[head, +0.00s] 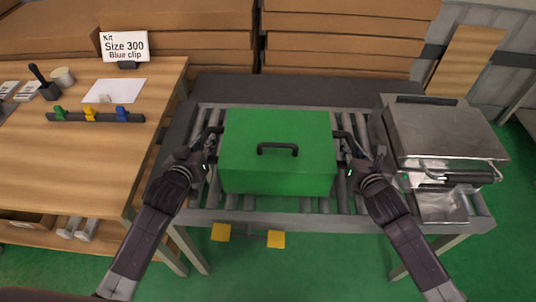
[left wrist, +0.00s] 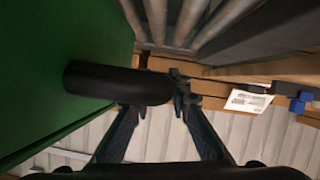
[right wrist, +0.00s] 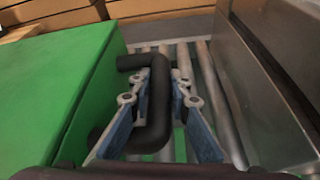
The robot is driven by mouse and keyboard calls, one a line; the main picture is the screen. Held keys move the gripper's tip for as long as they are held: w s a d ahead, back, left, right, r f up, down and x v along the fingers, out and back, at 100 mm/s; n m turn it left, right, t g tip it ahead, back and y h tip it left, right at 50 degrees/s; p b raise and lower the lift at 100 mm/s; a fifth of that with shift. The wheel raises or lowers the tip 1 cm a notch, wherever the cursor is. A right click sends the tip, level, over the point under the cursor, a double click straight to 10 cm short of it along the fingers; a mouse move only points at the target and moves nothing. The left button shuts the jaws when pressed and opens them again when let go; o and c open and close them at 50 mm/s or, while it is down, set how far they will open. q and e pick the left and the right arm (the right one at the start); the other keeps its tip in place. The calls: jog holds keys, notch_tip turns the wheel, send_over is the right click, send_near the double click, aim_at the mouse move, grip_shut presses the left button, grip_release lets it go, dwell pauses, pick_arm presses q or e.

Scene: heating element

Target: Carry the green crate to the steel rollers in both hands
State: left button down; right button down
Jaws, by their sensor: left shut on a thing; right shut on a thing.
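The green crate (head: 276,165) is a closed box with a black handle on its lid and a black handle on each side. It is over the steel rollers (head: 350,125), level; whether it rests on them or hangs just above, I cannot tell. My left gripper (head: 212,140) is at the crate's left side, shut on its black side handle, which shows in the left wrist view (left wrist: 115,84). My right gripper (head: 347,147) is at the right side, shut on the right handle, which shows in the right wrist view (right wrist: 158,105).
A steel machine (head: 445,135) stands close on the right of the rollers. A wooden table (head: 60,160) with a sign (head: 124,46) and coloured clips is on the left. Cardboard boxes (head: 340,40) line the back. Yellow pedals (head: 276,239) are below the front edge.

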pick_arm(q)
jog(key=shift+d+f+b, duration=0.1)
jog(key=shift+f+b, duration=0.6)
jog(key=shift+b, duration=0.05)
pick_arm(e)
jog(key=shift+a+f, duration=0.1)
jog(key=shift+f, duration=0.65)
pick_arm(q)
jog(key=c, duration=2.2)
grip_release()
jog(key=shift+f, duration=0.2)
jog(key=shift+c, duration=0.2)
pick_arm(e)
jog(key=c, duration=2.2)
grip_release()
jog(key=shift+f, duration=0.2)
jog(key=shift+c, duration=0.2)
pick_arm(q)
jog(key=o, duration=0.4)
jog(key=shift+s+r, duration=0.1)
pick_arm(e)
jog(key=o, duration=0.4)
jog(key=shift+s+r, duration=0.1)
jog(key=shift+r, duration=0.05)
pick_arm(q)
jog(key=shift+o, duration=0.2)
pick_arm(e)
jog(key=shift+o, duration=0.2)
